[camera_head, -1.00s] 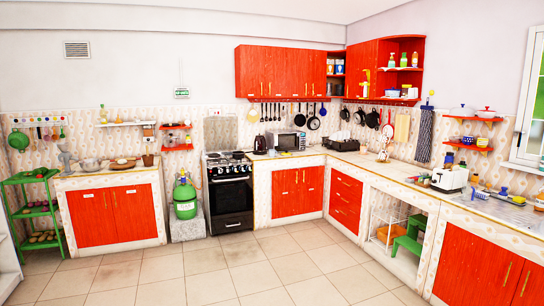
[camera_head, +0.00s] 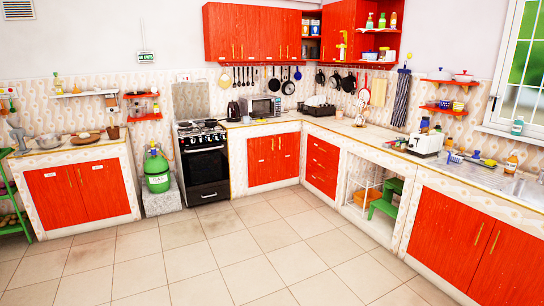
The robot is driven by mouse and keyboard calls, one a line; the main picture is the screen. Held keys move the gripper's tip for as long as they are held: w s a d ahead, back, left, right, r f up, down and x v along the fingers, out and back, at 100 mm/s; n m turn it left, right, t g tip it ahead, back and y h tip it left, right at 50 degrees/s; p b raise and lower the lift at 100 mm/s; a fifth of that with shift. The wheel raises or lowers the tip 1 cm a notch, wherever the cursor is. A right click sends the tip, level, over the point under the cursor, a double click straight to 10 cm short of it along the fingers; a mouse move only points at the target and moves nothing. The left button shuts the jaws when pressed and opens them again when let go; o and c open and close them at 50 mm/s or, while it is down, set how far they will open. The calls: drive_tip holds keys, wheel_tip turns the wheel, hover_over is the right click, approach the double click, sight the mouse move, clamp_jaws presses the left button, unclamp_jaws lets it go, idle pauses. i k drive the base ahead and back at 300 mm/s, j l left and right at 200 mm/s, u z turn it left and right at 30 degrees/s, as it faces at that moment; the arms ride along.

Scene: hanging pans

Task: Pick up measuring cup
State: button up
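I cannot pick out a measuring cup for certain; the small kitchenware is too far away and too small to tell apart. Pans and utensils hang in a row on the back wall, with dark pans (camera_head: 273,85) beside the slim utensils. More dark pans (camera_head: 348,83) hang to the right of the corner. Small items stand on the right counter near the white toaster (camera_head: 427,143), among them a blue basket-like item (camera_head: 454,157). My gripper is not in view.
The tiled floor (camera_head: 210,255) is open in the middle. Red-door counters line the back and right, with a black stove (camera_head: 203,160) at the back. A green gas cylinder (camera_head: 157,170) stands on a block. A green step stool (camera_head: 386,199) sits under the right counter.

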sight(246, 119)
drive_tip(key=i, duration=4.85)
drive_tip(key=i+u, duration=0.1)
drive_tip(key=i, duration=1.55)
drive_tip(key=i+l, duration=0.2)
drive_tip(key=i, duration=1.4)
drive_tip(key=i+u, duration=0.1)
drive_tip(key=u, duration=0.3)
drive_tip(key=i+u, duration=0.1)
drive_tip(key=u, duration=0.35)
drive_tip(key=l+u, duration=0.1)
drive_tip(key=u, duration=0.3)
drive_tip(key=i+l+u, duration=0.1)
drive_tip(key=u, duration=0.35)
drive_tip(key=l+u, duration=0.15)
drive_tip(key=u, duration=0.25)
drive_tip(key=i+l+u, duration=0.1)
drive_tip(key=u, duration=1.65)
